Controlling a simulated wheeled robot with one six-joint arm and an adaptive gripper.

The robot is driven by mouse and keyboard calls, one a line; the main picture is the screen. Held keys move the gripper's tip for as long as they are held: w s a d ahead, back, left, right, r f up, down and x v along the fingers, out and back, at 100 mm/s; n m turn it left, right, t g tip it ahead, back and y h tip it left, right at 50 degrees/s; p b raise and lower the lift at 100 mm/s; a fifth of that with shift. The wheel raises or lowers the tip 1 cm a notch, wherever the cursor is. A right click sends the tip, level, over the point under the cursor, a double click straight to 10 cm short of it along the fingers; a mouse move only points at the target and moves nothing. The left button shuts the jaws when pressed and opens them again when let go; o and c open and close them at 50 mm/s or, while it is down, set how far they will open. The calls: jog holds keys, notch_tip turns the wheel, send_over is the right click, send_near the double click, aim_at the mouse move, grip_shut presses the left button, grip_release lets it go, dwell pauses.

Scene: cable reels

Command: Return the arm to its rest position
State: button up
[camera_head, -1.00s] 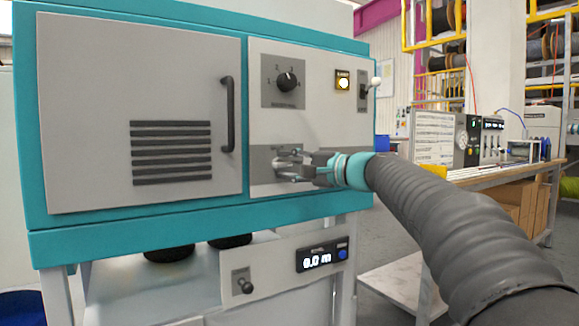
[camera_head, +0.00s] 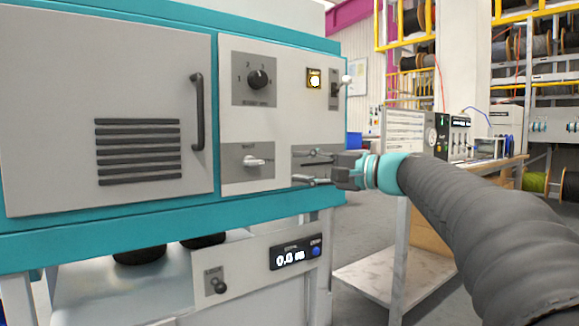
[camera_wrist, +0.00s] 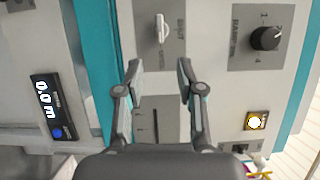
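My gripper (camera_head: 302,167) is open and empty in the head view, with its fingers apart and pointing left at the teal and grey machine (camera_head: 150,228). It is just right of a small white lever (camera_head: 258,161) and apart from it. The lever points right in the head view. In the wrist view my gripper (camera_wrist: 158,70) shows two spread fingers, with the white lever (camera_wrist: 162,28) beyond their tips. A slotted grey plate (camera_wrist: 157,127) lies behind the fingers. My arm reaches in from the lower right of the head view.
A workbench (camera_head: 480,168) with instruments stands at the right. Cable reels (camera_head: 415,20) hang behind. Floor shows between machine and bench.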

jog(key=shift+s+d, duration=0.15)
jog(key=shift+d, duration=0.1)
